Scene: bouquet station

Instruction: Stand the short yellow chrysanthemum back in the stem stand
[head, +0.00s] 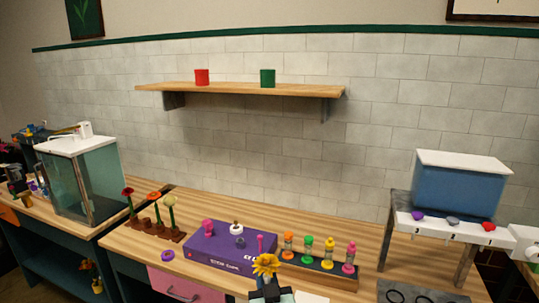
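A yellow chrysanthemum (266,263) shows at the bottom centre of the head view, its bloom upright. A dark gripper with teal-grey parts is directly below the bloom, cut by the lower edge. The bloom seems to be at this gripper, but the stem and any grip on it are hidden. The arm behind it is out of frame, so I cannot tell whether it is left or right. The brown stem stand (148,234) is on the table at left. It holds a red, an orange and a cream flower upright.
A purple box (215,252) with small items on top lies between the stand and the bloom. A dark rack of colourful bottles (318,268) is right of it. A purple ring (167,255) lies near the stand. A glass tank (83,180) stands far left. A yellow-orange flower (97,286) shows lower left.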

